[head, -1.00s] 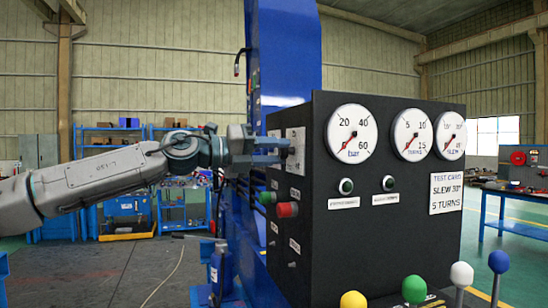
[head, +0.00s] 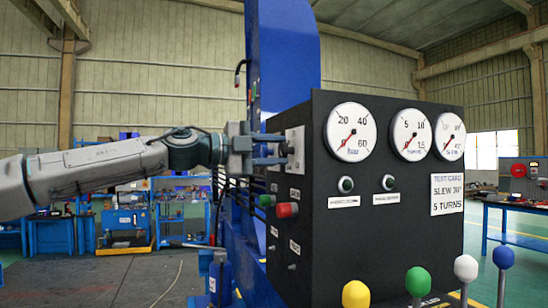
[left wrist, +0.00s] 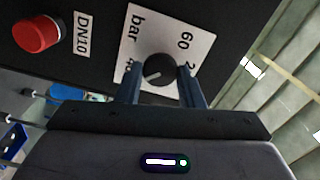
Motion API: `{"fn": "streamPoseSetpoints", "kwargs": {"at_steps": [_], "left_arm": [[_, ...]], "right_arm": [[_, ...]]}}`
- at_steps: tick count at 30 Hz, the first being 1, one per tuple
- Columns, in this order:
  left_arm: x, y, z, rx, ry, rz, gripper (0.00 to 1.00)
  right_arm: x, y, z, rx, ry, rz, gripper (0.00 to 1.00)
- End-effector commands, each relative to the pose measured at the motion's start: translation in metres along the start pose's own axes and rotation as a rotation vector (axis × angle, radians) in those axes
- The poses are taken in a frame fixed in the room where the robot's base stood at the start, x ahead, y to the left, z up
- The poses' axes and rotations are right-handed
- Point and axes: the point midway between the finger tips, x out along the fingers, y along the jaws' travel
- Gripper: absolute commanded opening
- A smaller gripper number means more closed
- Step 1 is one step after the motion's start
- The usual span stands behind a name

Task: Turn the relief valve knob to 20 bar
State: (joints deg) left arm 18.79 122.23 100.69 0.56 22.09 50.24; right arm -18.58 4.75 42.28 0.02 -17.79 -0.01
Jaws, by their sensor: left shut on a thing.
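The relief valve knob (left wrist: 156,72) is a round black knob with a pale pointer line, on a white scale plate (left wrist: 128,62) marked "bar" and "60"; other numbers are partly hidden by the fingers. My left gripper (left wrist: 160,84) is shut on the knob, one finger on each side. In the head view, my left gripper (head: 272,149) reaches the side face of the black panel (head: 330,260) from the left. The bar gauge (head: 351,132) is marked 20, 40 and 60; its needle points to the lower left, near the low end. My right gripper is not in view.
A red button (left wrist: 36,33) sits beside the scale plate, and it also shows in the head view (head: 287,210) below my gripper. A green button (head: 266,200) is close by. Levers with coloured balls, one yellow (head: 355,294), stand in front of the panel.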

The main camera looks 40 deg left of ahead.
Motion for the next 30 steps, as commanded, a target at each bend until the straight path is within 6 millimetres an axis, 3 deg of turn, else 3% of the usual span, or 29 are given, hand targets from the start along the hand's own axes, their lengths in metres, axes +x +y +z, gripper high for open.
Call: {"fn": "streamPoseSetpoints", "kwargs": {"at_steps": [6,15,30], "left_arm": [[0.0,0.001,0.001,-0.203,-0.003,-0.002,0.11],[0.0,0.0,0.001,-0.479,-0.002,-0.001,0.11],[0.0,-0.001,0.001,-0.775,0.0,-0.001,0.11]], "right_arm": [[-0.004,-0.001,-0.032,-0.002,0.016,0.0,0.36],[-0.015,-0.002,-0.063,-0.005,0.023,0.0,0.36],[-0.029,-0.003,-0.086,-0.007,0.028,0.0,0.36]]}}
